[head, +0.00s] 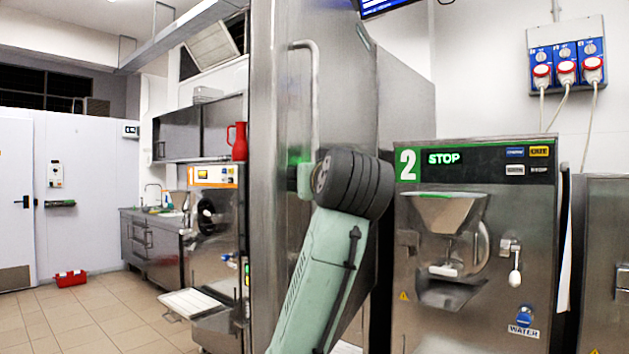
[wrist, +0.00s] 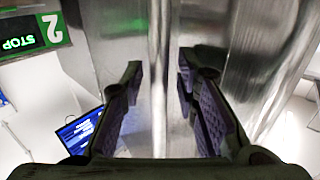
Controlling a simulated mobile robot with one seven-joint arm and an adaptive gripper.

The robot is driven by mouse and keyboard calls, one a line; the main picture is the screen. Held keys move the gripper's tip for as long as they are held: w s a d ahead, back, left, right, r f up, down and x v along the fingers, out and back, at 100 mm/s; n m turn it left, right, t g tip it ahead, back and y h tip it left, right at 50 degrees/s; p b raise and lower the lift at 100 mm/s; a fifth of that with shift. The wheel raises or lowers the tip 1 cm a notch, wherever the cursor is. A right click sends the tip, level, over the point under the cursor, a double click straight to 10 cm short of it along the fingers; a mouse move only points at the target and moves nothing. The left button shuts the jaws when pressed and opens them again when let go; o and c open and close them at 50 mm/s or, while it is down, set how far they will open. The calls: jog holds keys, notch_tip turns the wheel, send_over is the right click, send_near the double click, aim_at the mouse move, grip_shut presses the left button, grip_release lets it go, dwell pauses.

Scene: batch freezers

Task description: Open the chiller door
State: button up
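The chiller is the tall steel cabinet, with its closed-looking door (head: 348,100) in the middle of the head view. A long vertical bar handle (head: 313,75) runs down the door's left part. My gripper is at the lower part of this handle, mostly hidden behind my own wrist in the head view. In the wrist view, my gripper (wrist: 160,78) is open, with a dark finger on each side of the handle (wrist: 158,100). Gaps show between the bar and both fingers. The handle's lower end is hidden in the head view.
A batch freezer (head: 475,300) marked 2 stands right of the chiller. Another machine (head: 215,245) with a protruding tray (head: 197,303) stands to the left. Tiled floor (head: 110,320) is clear at far left, apart from a red box (head: 70,279) by the wall.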

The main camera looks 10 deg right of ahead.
jog(key=shift+s, duration=0.1)
jog(key=s, duration=0.7)
jog(key=shift+s+d, duration=0.15)
dwell(0.5)
